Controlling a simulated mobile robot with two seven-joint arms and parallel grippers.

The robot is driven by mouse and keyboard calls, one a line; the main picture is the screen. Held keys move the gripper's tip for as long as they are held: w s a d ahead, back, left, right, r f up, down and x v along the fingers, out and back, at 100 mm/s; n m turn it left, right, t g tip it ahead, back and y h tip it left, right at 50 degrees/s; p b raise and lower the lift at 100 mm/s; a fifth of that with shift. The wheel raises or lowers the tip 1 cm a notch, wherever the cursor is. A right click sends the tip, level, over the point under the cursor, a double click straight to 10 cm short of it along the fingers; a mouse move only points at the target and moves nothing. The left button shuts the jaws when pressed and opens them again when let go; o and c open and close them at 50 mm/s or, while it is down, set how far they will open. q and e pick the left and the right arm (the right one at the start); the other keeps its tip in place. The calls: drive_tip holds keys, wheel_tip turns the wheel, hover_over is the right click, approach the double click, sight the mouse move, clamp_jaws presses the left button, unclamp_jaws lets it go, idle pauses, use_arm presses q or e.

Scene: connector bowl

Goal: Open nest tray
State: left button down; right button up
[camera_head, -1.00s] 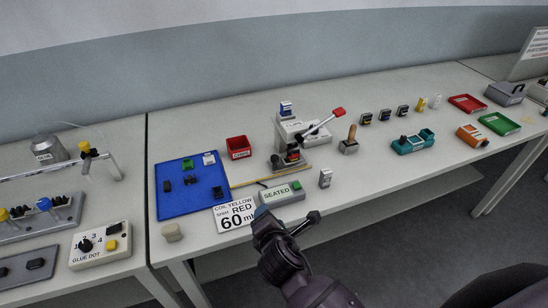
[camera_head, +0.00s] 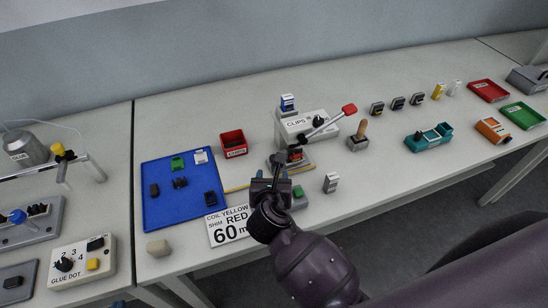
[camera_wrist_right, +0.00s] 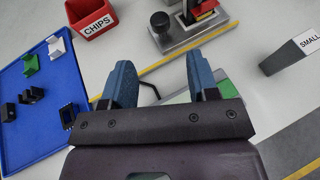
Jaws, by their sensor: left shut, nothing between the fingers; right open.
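The press (camera_head: 305,125), labelled CLIPS, has a red-knobbed lever. At its foot is a grey metal plate with a black round knob (camera_wrist_right: 160,21), which looks like the nest tray (camera_wrist_right: 185,41); a red and yellow part sits on it. The plate also shows in the head view (camera_head: 306,163). My right gripper (camera_head: 277,160) is just in front of it, with open, empty blue fingers in the right wrist view (camera_wrist_right: 158,72). The knob lies beyond the fingertips, apart from them. A small blue tip at the bottom edge appears to be my left gripper (camera_head: 118,304), mostly out of view.
A blue mat (camera_head: 165,212) with small parts lies left, beside the red CHIPS bin (camera_head: 233,143). The 60 sign (camera_head: 228,226), the partly hidden green-topped block (camera_head: 299,192) and the SMALL block (camera_head: 331,183) are near the front edge. A teal fixture (camera_head: 428,138) stands right.

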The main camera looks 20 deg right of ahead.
sight(274, 169)
drive_tip(key=x, duration=0.9)
drive_tip(key=shift+w+b, duration=0.2)
drive_tip(key=shift+b, duration=0.2)
clamp_jaws()
